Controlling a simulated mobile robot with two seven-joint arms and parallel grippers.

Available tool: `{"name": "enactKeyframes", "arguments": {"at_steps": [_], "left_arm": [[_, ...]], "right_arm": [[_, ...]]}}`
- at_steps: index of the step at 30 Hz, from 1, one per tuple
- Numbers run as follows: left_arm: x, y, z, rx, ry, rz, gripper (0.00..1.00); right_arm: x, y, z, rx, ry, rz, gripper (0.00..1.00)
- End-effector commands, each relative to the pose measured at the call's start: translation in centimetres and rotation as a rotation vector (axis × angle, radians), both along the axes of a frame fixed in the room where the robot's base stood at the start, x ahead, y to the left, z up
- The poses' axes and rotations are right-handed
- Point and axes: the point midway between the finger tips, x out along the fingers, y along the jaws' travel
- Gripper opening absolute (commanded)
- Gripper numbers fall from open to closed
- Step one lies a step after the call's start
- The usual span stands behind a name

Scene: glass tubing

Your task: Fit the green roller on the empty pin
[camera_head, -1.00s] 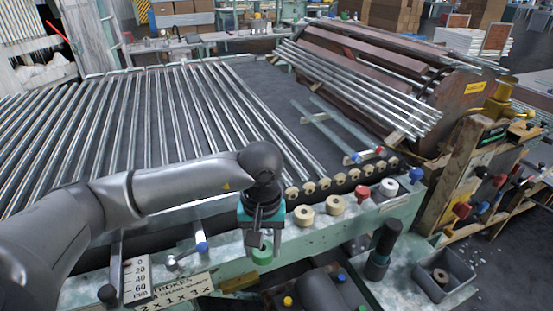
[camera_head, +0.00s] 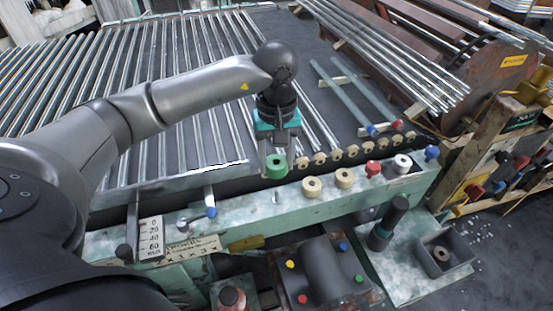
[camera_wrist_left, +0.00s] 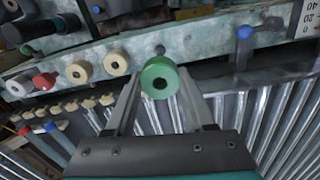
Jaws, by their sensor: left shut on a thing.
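My left gripper (camera_head: 273,157) points down and is shut on the green roller (camera_head: 275,168), a short ring with a hole in its middle. The roller appears over the back edge of the pale green rail (camera_head: 240,208). The empty pin (camera_head: 275,196) is a small metal stub on the rail, just in front of the roller and apart from it in the picture. In the left wrist view the green roller (camera_wrist_left: 160,81) sits between the fingertips (camera_wrist_left: 158,92), and the pin (camera_wrist_left: 160,49) shows just beyond it. My right gripper is not in view.
To the right along the rail stand two cream rollers (camera_head: 312,187), a red one (camera_head: 373,169) and a white one (camera_head: 402,164). A blue-tipped lever (camera_head: 211,212) is to the left. Glass tubes (camera_head: 130,95) lie behind. A grey bin (camera_head: 443,252) stands at lower right.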

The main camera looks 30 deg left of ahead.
Motion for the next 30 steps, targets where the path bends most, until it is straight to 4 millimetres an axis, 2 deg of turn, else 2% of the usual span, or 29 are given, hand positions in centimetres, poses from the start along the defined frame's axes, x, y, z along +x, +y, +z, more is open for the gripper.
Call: {"name": "enactKeyframes", "arguments": {"at_steps": [18,30], "left_arm": [[0.0,0.0,-5.4,0.000,-0.001,0.000,0.00],[0.0,0.0,-5.8,0.000,-0.001,0.000,0.00]], "right_arm": [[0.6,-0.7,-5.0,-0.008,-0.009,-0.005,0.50],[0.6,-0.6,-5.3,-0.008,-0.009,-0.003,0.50]]}}
